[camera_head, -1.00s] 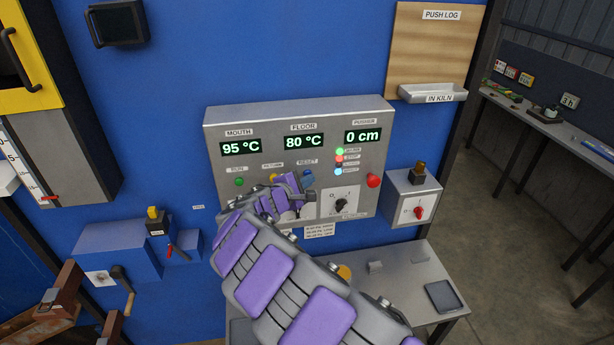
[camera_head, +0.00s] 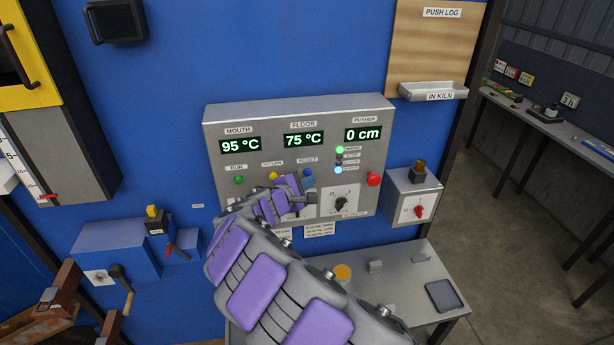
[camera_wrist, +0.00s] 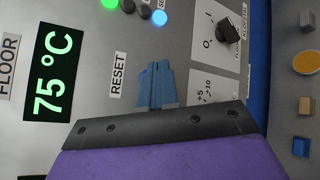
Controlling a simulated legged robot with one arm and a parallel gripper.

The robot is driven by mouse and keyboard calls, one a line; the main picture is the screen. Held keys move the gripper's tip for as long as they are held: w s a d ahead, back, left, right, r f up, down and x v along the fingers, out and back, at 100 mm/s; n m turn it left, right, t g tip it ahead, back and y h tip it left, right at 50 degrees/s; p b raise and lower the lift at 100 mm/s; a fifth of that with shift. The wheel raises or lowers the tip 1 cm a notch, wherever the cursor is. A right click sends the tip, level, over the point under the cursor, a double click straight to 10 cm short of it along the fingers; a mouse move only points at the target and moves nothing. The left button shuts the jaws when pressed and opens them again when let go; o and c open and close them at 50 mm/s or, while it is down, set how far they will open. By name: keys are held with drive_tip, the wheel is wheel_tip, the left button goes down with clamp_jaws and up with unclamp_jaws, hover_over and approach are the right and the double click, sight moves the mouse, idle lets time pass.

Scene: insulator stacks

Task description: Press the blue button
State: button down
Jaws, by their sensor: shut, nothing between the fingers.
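The blue button (camera_head: 308,174) sits under the RESET label on the grey control panel (camera_head: 215,180). My gripper (camera_head: 307,190) is in front of the panel at this button and partly covers it in the head view. In the wrist view my gripper's blue-grey fingers (camera_wrist: 157,85) are together and empty, right beside the RESET label (camera_wrist: 117,75). Whether the fingertips touch the button cannot be told.
A yellow button (camera_head: 273,176) and a green button (camera_head: 239,180) are to the left. A red button (camera_head: 373,180) and a black knob (camera_head: 341,203) are to the right. A metal shelf (camera_head: 395,290) stands below the panel.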

idle(0.3)
drive_tip(key=s, duration=0.1)
drive_tip(key=s+d+b, duration=0.1)
drive_tip(key=s, duration=0.3)
drive_tip(key=shift+d+b, duration=0.25)
drive_tip(key=shift+b, duration=0.15)
idle(0.4)
